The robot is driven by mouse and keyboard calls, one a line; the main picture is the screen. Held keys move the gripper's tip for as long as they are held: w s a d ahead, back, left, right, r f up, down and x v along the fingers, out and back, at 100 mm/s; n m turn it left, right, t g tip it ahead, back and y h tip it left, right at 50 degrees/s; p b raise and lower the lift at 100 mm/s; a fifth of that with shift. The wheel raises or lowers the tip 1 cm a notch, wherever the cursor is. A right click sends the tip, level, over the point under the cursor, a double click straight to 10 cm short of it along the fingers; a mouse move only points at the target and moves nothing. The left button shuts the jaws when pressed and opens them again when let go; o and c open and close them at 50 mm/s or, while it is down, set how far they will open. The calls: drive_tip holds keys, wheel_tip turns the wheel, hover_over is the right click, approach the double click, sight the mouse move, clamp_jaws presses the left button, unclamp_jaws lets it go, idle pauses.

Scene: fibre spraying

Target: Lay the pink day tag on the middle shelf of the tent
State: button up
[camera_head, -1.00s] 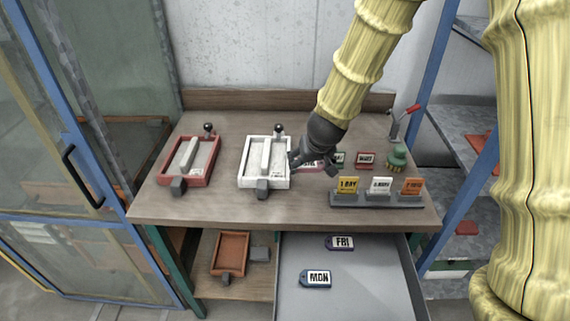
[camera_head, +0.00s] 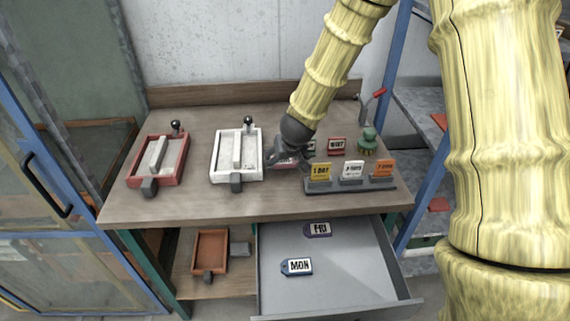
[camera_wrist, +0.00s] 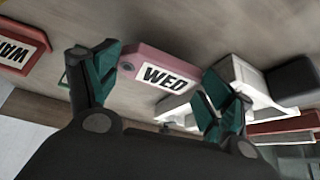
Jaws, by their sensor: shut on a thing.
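The pink day tag reads WED and shows between my fingers in the wrist view (camera_wrist: 165,70). My gripper (camera_wrist: 160,78) is shut on it. In the head view the gripper (camera_head: 288,162) is over the tabletop between the white tray and the sign stand, mostly hiding the tag. I cannot tell how far the tag is above the table. At the right a blue-framed rack has grey shelves (camera_head: 418,105), partly hidden by my arm. At the left is a blue-framed door with clear panels (camera_head: 60,255). I cannot tell which of these is the tent.
On the table (camera_head: 200,205) stand a red tray (camera_head: 180,170), a white tray (camera_head: 256,172), a sign stand (camera_head: 350,187), a red-edged tag (camera_head: 337,146) and a green brush (camera_head: 368,140). The open drawer (camera_head: 345,280) below holds FRI (camera_head: 317,230) and MON (camera_head: 297,266) tags.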

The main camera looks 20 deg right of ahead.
drive_tip(key=shift+f, duration=1.15)
drive_tip(key=shift+f, duration=0.2)
drive_tip(key=o, duration=0.7)
drive_tip(key=shift+r, duration=0.1)
drive_tip(key=shift+c, duration=0.2)
drive_tip(key=shift+r, duration=0.15)
